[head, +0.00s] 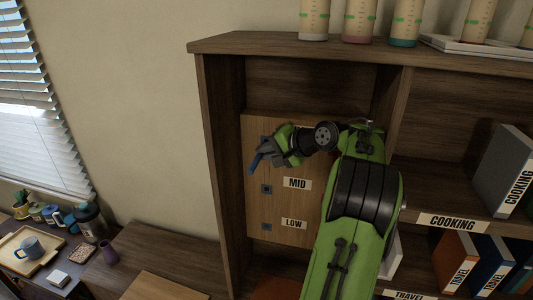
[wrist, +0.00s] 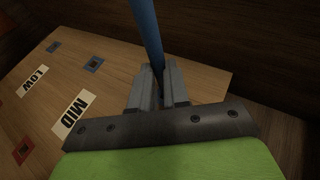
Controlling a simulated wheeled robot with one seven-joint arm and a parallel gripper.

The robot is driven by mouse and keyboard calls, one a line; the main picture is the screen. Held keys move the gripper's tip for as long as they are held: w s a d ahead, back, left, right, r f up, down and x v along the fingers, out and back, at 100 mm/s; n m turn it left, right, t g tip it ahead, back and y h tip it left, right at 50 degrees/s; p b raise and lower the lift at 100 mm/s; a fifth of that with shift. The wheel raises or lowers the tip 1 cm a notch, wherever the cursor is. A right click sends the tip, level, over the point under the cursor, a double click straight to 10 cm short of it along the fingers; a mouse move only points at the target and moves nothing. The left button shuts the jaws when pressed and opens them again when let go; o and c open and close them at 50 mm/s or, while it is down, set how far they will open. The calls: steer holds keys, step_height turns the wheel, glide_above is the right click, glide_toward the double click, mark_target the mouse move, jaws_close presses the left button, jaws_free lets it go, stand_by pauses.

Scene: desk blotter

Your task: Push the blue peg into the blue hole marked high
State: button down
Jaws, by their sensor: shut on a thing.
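My gripper (head: 264,157) is shut on the blue peg (head: 255,163), which slants down and to the left from the jaws in the head view. In the wrist view the peg (wrist: 147,32) runs from between the fingers (wrist: 158,88) out past the top edge. The wooden board (head: 257,209) stands upright in the shelf. A small blue square (head: 265,139) shows at its upper left, just above my gripper, partly covered; I see no peg in it. No label marked high is visible; my arm covers the board's upper right.
Blue-framed holes sit lower, beside the MID label (head: 297,183) and LOW label (head: 293,224). The wrist view shows a red hole (wrist: 23,150). The shelf's left side wall (head: 220,150) stands close left of the board.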

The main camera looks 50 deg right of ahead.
mark_target(254, 168)
steer(key=shift+w+d, duration=0.25)
steer(key=shift+d, duration=0.25)
steer(key=shift+w+d, duration=0.25)
steer(key=shift+d, duration=0.25)
steer(key=c, duration=1)
jaws_free()
steer(key=shift+c, duration=0.2)
steer(key=s+a, duration=0.1)
steer(key=a, duration=0.2)
steer(key=s+a, duration=0.2)
steer(key=a, duration=0.1)
steer(key=s+a, duration=0.1)
steer(key=a, duration=0.2)
steer(key=shift+s, duration=0.35)
step_height(254, 168, down, 29)
steer(key=w+g+h+b, duration=0.2)
steer(key=g+b, duration=0.2)
steer(key=b, duration=1.2)
steer(key=shift+d+n, duration=0.4)
steer(key=shift+d, duration=0.05)
